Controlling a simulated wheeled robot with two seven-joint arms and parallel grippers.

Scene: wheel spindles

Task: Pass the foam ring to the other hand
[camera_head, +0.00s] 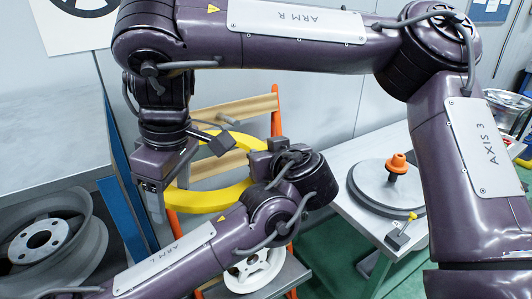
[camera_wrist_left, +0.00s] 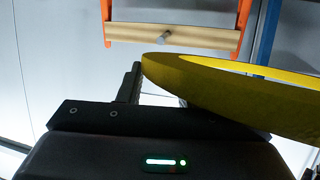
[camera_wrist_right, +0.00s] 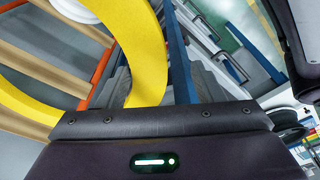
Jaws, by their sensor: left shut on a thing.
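The yellow foam ring (camera_head: 207,199) is held up off any surface in the middle of the head view. My left gripper (camera_head: 262,158) is shut on the ring's right side; the ring also crosses the right of the left wrist view (camera_wrist_left: 235,88). My right gripper (camera_head: 158,192) is at the ring's left side, fingers pointing down. In the right wrist view the ring (camera_wrist_right: 145,60) passes between its two fingers, with a gap on the right, so it looks open. Arm links hide part of the ring, and contact with the right fingers cannot be told.
An orange-framed rack with wooden bars (camera_head: 240,110) stands behind the ring. A grey wheel rim (camera_head: 40,240) lies at the left. A white wheel (camera_head: 255,270) sits low in the middle. A bench at right bears grey discs with an orange spindle cap (camera_head: 398,163).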

